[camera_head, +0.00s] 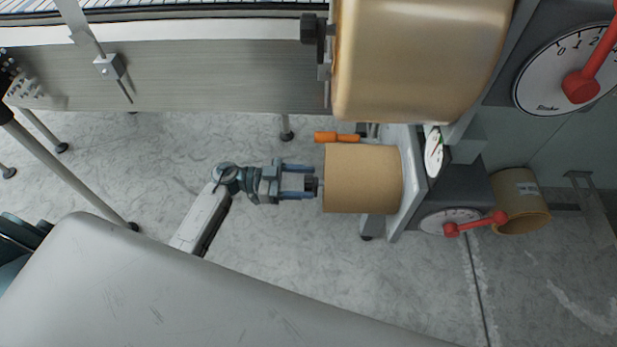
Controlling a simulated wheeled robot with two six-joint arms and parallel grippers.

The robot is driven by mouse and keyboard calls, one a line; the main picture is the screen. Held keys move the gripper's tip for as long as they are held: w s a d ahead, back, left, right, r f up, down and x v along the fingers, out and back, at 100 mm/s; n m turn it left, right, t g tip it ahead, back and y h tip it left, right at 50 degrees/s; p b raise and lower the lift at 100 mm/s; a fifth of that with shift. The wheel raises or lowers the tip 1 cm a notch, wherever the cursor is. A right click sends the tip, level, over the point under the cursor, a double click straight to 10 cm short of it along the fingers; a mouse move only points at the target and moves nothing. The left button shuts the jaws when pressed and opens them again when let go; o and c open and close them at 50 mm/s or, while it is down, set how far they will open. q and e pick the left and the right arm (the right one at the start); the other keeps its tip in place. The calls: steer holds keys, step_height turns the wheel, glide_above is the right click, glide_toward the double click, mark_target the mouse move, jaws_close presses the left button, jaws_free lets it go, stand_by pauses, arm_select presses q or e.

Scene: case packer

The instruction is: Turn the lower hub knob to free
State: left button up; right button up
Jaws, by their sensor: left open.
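The lower tan roll (362,180) sits on the machine's side, below a larger roll. A small dark knob (311,187) shows at the left end of the lower roll, on its hub. My left gripper (311,181) points right at this end. It is open, with one finger above the knob and one below it. I cannot tell whether either finger touches the knob. The knob's setting is too small to read. My right gripper is not in view.
A large upper roll (420,60) hangs close above. An orange handle (337,137) sticks out just above the lower roll. A conveyor (200,75) runs along the top left. Red-pointer dials (440,222) are at right. Floor is clear below the gripper.

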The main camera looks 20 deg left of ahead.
arm_select(q)
steer(key=shift+w+d, duration=0.2)
steer(key=shift+d, duration=0.5)
steer(key=c, duration=0.9)
steer(key=shift+c, duration=0.3)
